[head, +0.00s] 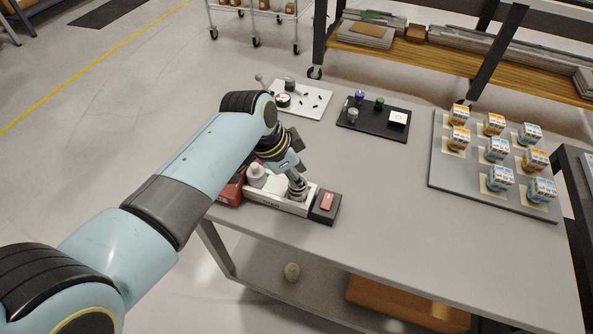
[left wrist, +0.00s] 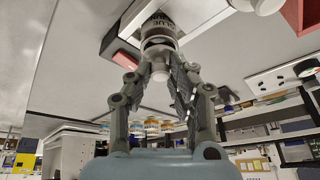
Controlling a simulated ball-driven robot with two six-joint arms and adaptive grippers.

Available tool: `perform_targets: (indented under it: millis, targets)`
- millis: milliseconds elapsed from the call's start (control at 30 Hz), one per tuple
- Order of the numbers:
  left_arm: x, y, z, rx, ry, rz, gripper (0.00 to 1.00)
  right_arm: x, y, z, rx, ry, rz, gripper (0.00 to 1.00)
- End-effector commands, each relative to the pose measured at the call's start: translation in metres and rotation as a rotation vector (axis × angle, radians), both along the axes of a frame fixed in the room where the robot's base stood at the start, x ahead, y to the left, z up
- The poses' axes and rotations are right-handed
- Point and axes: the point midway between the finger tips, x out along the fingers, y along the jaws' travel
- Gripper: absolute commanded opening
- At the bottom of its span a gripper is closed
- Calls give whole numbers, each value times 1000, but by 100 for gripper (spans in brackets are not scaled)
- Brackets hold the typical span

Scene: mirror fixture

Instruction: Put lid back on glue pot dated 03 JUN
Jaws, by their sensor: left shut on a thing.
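A white tray (head: 279,204) at the table's front left edge holds two pots. One pot (left wrist: 160,24) with dark print reading GLUE stands below my left gripper (head: 296,178); its date is not legible. My left gripper, also in the left wrist view (left wrist: 160,68), points down and is shut on a small pale lid (left wrist: 159,56) at the pot's top. I cannot tell whether the lid touches the pot or is just above it. The other white pot (head: 256,176) stands to the left in the tray. My right gripper is not in view.
A black block with a red pad (head: 327,202) sits right of the tray, and a red box (head: 231,191) left of it. Behind are a white board (head: 311,103) and a black tray (head: 372,122). Several small cartons stand on a grey board (head: 460,175) at right. The table's middle is clear.

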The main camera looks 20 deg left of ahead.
Motion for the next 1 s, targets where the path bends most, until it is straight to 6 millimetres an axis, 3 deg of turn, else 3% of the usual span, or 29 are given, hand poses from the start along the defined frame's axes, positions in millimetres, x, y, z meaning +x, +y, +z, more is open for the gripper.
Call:
perform_targets:
  millis: [1000]
  targets:
    - [0, 0, 0, 0, 0, 0, 6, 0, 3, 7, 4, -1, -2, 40]
